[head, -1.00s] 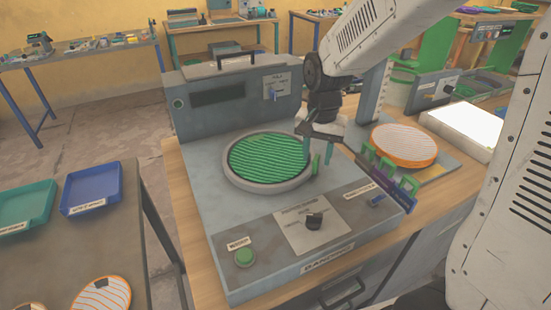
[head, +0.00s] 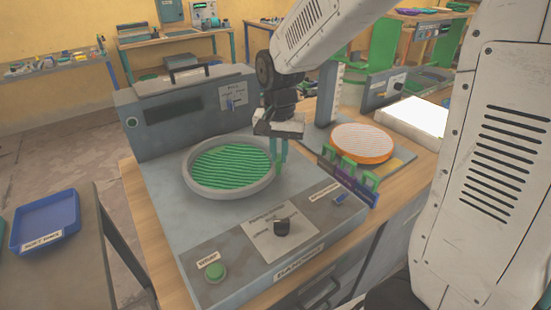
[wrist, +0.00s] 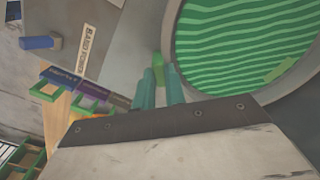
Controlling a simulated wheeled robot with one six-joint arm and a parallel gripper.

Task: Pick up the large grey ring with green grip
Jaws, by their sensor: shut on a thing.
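The large grey ring (head: 197,186) lies on the grey machine's top, around a green striped disc (head: 230,165). My gripper (head: 281,163) points down at the ring's right edge. In the wrist view the ring (wrist: 171,28) fills the upper right. Its green grip (wrist: 158,68) stands between my two teal fingers (wrist: 161,88), which are shut on it. In the head view the fingers mostly hide the grip. The ring looks flat; I cannot tell whether it is lifted at all.
Green clips (head: 347,167) stand to the right. An orange-rimmed disc (head: 362,142) lies beyond them. A control box (head: 190,112) rises behind.

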